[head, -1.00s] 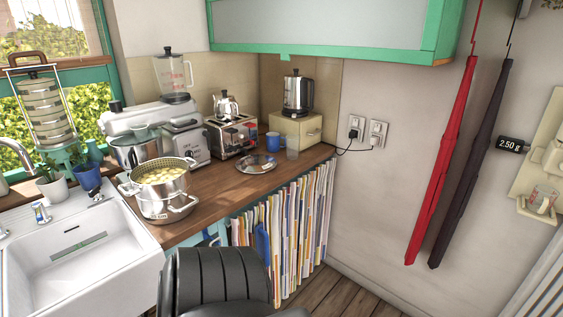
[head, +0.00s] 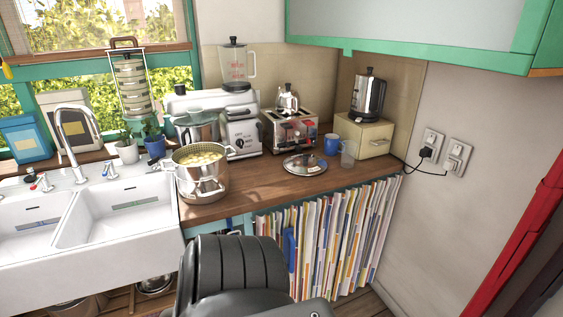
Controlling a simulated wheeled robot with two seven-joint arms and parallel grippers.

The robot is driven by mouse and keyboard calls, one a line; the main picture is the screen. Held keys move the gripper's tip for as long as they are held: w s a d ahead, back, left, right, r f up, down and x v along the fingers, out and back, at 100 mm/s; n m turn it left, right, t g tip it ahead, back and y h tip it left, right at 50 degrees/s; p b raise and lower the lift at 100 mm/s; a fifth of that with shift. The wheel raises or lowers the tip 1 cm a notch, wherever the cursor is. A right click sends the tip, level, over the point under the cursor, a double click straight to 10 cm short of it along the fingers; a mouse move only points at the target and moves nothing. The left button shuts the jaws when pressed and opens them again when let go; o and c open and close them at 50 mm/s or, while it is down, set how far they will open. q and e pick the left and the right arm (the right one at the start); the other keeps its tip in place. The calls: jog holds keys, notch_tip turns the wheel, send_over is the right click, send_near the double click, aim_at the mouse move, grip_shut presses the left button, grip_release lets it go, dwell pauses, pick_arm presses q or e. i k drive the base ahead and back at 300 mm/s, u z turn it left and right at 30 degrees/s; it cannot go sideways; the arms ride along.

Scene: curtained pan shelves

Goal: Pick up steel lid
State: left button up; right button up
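The steel lid (head: 305,164) lies flat on the wooden counter, with a dark knob on top. It is in front of the toaster and to the right of the steel pot, and nothing covers it. Neither of my grippers is in view. Only a black ribbed part of my own body shows at the bottom middle, in front of the curtain.
The steel pot with yellow pieces (head: 202,173) stands left of the lid. The toaster (head: 290,131), blue mug (head: 332,144) and clear glass (head: 348,154) stand close behind or beside it. A striped curtain (head: 335,235) hangs below the counter. The sink (head: 120,212) is at left.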

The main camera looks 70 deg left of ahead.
aim_at(305, 164)
jog(key=u, duration=0.7)
jog(key=i, duration=0.65)
jog(key=u, duration=0.7)
